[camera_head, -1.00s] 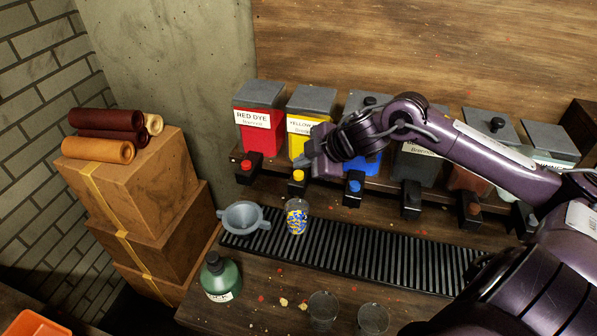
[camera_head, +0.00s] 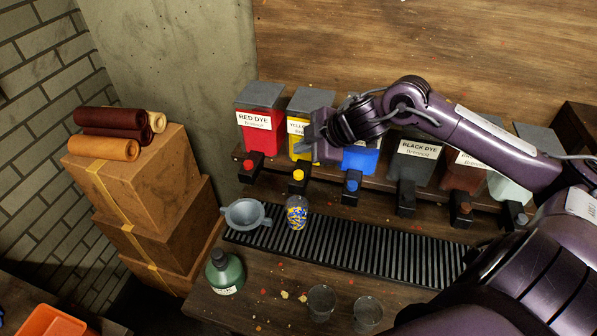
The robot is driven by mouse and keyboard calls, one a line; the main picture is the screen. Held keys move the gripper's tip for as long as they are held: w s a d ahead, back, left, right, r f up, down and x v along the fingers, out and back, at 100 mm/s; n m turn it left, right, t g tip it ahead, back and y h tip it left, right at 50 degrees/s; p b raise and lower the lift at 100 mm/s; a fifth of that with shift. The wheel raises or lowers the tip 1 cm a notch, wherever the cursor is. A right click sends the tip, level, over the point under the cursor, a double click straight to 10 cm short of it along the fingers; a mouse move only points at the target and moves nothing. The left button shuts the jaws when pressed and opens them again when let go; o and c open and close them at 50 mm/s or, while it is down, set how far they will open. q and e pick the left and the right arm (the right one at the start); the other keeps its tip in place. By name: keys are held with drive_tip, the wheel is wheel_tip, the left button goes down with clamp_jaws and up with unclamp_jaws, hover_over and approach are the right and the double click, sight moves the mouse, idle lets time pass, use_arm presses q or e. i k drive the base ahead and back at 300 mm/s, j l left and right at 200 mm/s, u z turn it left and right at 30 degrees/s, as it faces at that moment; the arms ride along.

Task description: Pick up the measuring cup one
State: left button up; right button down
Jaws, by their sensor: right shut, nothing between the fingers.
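A clear measuring cup with blue and yellow contents (camera_head: 297,212) stands on the black slatted drip grate (camera_head: 370,252), below the yellow dye tap. Two empty clear cups, one on the left (camera_head: 320,302) and one on the right (camera_head: 367,313), stand on the table in front of the grate. My right gripper (camera_head: 304,146) is shut and empty. It is in front of the yellow dye container (camera_head: 298,112), above and apart from the filled cup. My left gripper is not in view.
A grey funnel-like bowl (camera_head: 245,214) sits left of the filled cup. A green bottle (camera_head: 224,272) stands at the table's left front. Red (camera_head: 259,130) and blue (camera_head: 362,157) dye containers flank the yellow one. Stacked boxes (camera_head: 150,195) are at left.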

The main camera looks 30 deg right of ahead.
sight(297, 208)
drive_tip(key=z, duration=1.05)
drive_tip(key=k, duration=1.5)
